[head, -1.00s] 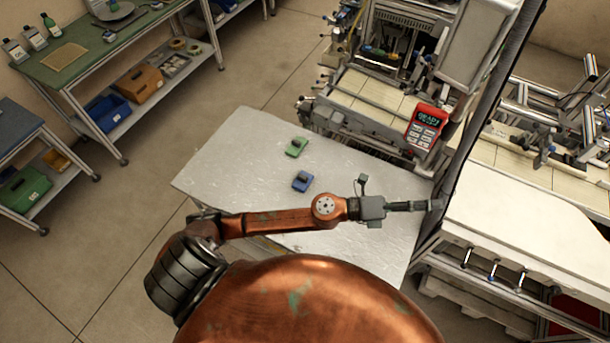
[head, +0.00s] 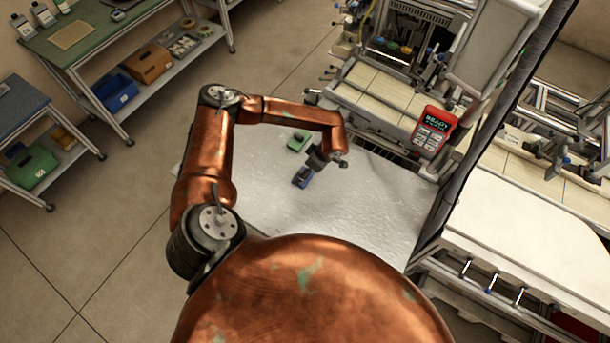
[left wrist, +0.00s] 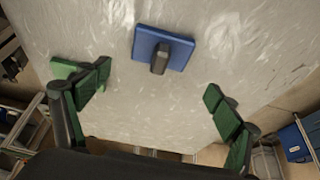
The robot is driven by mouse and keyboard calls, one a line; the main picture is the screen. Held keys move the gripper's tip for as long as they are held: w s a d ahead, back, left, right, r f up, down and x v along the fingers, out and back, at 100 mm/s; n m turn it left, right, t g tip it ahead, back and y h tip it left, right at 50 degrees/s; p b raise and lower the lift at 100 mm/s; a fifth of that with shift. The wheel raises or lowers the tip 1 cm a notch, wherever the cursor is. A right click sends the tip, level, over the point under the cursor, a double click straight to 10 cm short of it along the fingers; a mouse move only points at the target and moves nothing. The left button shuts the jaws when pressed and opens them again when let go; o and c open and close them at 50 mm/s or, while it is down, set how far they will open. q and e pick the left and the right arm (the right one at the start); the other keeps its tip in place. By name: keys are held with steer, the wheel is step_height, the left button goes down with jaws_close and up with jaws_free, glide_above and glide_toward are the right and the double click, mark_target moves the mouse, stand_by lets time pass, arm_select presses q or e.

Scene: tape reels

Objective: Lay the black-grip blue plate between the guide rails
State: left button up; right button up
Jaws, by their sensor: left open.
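The blue plate with a black grip (head: 301,181) lies on the silver table, partly covered by my left gripper (head: 314,165) in the head view. In the left wrist view the blue plate (left wrist: 145,42) lies flat, its black grip (left wrist: 160,57) standing up from it, beyond the fingertips. My left gripper (left wrist: 157,84) is open and empty, with its two fingers spread wide and apart from the plate. My right gripper does not show.
A green plate (head: 296,142) lies beside the blue one; its edge shows by the left finger (left wrist: 63,69). The silver table (head: 370,200) is clear to the right. A machine with a beige bed (head: 385,95) and red handheld panel (head: 434,130) stands at the back.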

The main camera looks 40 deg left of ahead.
arm_select(q)
steer(key=shift+x, duration=0.9)
steer(key=p+x, duration=0.1)
steer(key=x, duration=0.2)
steer(key=shift+w+f, duration=0.1)
steer(key=shift+f, duration=0.2)
steer(key=shift+a+f, duration=0.1)
steer(key=shift+f, duration=0.35)
steer(key=c, duration=1.4)
